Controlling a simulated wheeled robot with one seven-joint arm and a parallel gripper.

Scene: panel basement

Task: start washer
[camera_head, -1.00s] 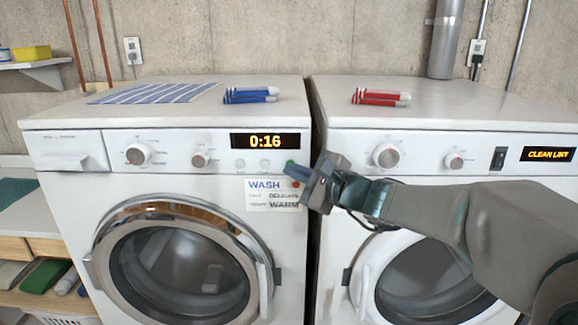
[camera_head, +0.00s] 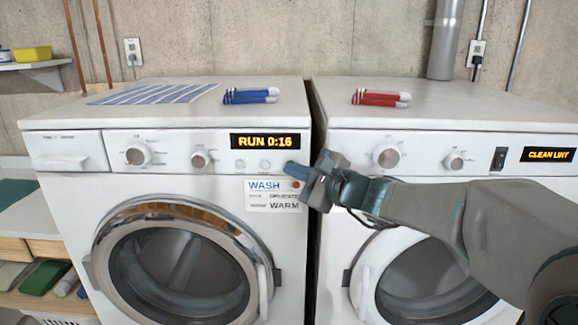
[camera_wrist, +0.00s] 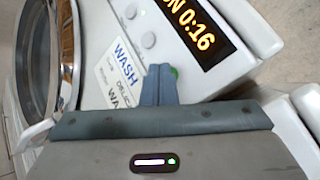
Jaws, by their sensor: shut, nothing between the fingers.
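The washer (camera_head: 75,205) stands on the left with its round glass door (camera_head: 180,265) closed. Its display (camera_head: 264,141) reads "RUN 0:16", and the end of that text shows in the wrist view (camera_wrist: 192,30). A card (camera_head: 272,195) below it reads WASH, delicate, WARM. My gripper (camera_head: 290,170) is shut and empty, its fingertips at the right end of the button row. In the wrist view the fingertips (camera_wrist: 159,72) are beside a green button (camera_wrist: 174,72), partly covering it. I cannot tell whether they touch it.
A dryer (camera_head: 335,200) stands close on the right, its display (camera_head: 549,154) reading "CLEAN LINT". A shelf (camera_head: 45,65) is at the upper left.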

